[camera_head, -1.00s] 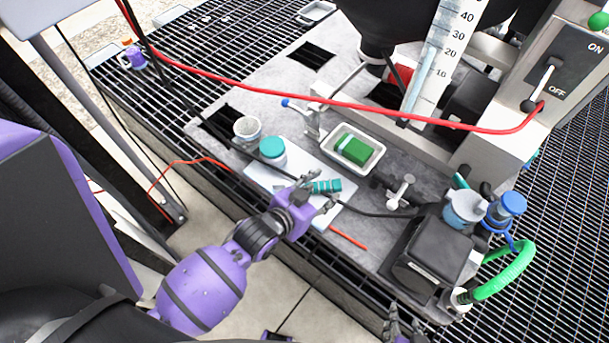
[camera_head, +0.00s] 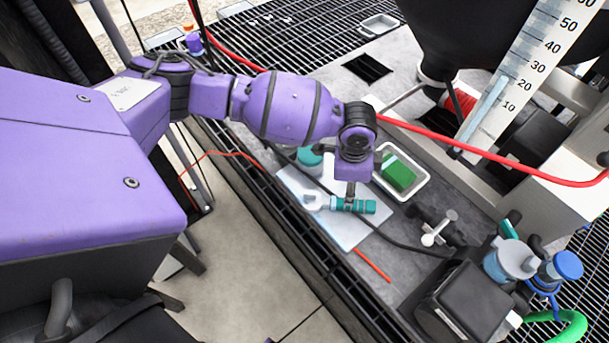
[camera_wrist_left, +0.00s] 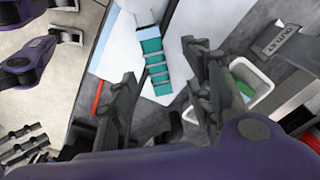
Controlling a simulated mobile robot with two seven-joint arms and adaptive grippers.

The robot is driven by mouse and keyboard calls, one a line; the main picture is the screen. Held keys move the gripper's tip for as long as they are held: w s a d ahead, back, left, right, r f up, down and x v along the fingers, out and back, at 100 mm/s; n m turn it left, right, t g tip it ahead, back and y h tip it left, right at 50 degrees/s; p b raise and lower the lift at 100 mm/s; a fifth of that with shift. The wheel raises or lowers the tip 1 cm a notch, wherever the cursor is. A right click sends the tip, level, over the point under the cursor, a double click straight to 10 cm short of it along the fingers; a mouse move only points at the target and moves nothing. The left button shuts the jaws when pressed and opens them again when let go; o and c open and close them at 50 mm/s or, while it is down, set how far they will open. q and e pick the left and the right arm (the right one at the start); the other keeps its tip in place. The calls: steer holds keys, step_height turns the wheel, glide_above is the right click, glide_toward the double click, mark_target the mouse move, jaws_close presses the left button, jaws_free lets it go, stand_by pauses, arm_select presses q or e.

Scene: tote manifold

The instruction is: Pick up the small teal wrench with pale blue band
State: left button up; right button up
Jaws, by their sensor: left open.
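The small teal wrench (camera_head: 366,207) lies on a pale sheet (camera_head: 341,236), with a pale blue band near its light grey open jaw, which points left in the head view. In the left wrist view the wrench (camera_wrist_left: 155,66) runs down from the top edge, its ribbed teal handle nearest me. My left gripper (camera_head: 350,192) is above the handle and points down. In the left wrist view the left gripper (camera_wrist_left: 162,75) has its fingers apart, one toward each side of the handle. I cannot tell the remaining height. My right gripper is not clearly seen.
A teal-lidded jar (camera_head: 309,160) stands partly behind my left arm. A white tray (camera_head: 420,183) with a green block (camera_head: 397,173) is close to the right of the gripper. A black cable (camera_head: 400,243) and a red rod (camera_head: 373,266) lie near the sheet.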

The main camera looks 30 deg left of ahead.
mark_target(340, 201)
arm_select(q)
steer(key=shift+s+a+g, duration=0.3)
steer(key=shift+s, duration=0.3)
steer(key=shift+s+a+f+y, duration=0.15)
steer(key=shift+s+y, duration=0.05)
steer(key=shift+y, duration=0.1)
steer(key=f, duration=0.7)
steer(key=shift+w+a+b, duration=0.25)
steer(key=shift+w+b, duration=0.05)
steer(key=shift+b, duration=0.05)
steer(key=shift+f, duration=0.2)
arm_select(e)
steer(key=shift+s+f, duration=0.4)
arm_select(q)
steer(key=c, duration=1)
jaws_close()
arm_select(e)
steer(key=shift+w+r, duration=0.1)
steer(key=shift+w, duration=0.25)
